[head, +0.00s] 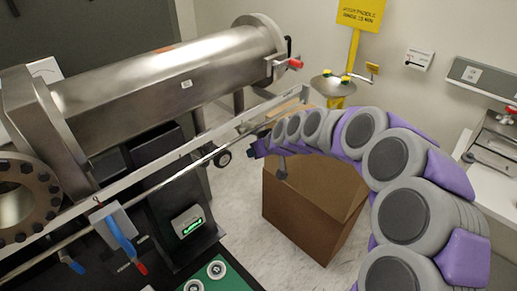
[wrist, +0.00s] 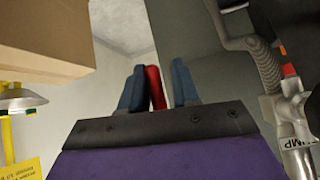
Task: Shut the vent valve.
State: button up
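My gripper (head: 256,150) is in mid-air at the end of my purple and grey arm, by the long metal rail; its fingers are too small there to read. In the wrist view its two blue fingers (wrist: 158,87) stand apart. A red bar-like piece (wrist: 154,87) shows between them, close to the left finger, with a gap to the right one. I cannot tell if it touches. No label marks the vent valve. A red-handled fitting (head: 294,63) is on the right end of the steel chamber (head: 170,75). A blue lever with a red end (head: 122,240) is at lower left.
A brown box (head: 315,205) stands below my arm. A yellow eyewash stand (head: 340,90) is behind. A flexible metal hose (wrist: 262,60) and pipework (wrist: 292,120) labelled "PUMP" lie at right in the wrist view. The metal rail (head: 160,165) runs along the chamber. Some floor is clear.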

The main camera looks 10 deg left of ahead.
jog(key=shift+o, duration=1)
jog(key=shift+s+r, duration=0.1)
jog(key=shift+a, duration=0.1)
jog(key=shift+r, duration=0.1)
jog(key=p+v, duration=0.1)
jog(key=v, duration=1.6)
jog(key=s+d+f+m+g+h, duration=0.2)
jog(key=s+d+f, duration=0.2)
jog(key=s, duration=0.8)
jog(key=s+d+f+m+g+h+b, duration=0.1)
jog(key=s+d, duration=0.4)
jog(key=s, duration=0.7)
jog(key=s+d+f+m+g+h+b, duration=0.1)
jog(key=s+d+f+m+g+h, duration=0.2)
jog(key=s, duration=0.9)
notch_tip(320, 180, down, 4)
jog(key=d+m+g, duration=0.1)
jog(key=d, duration=0.1)
jog(key=shift+s+d+r+m+g, duration=0.2)
jog(key=shift+s+d+m+g, duration=0.1)
jog(key=shift+m+g, duration=0.1)
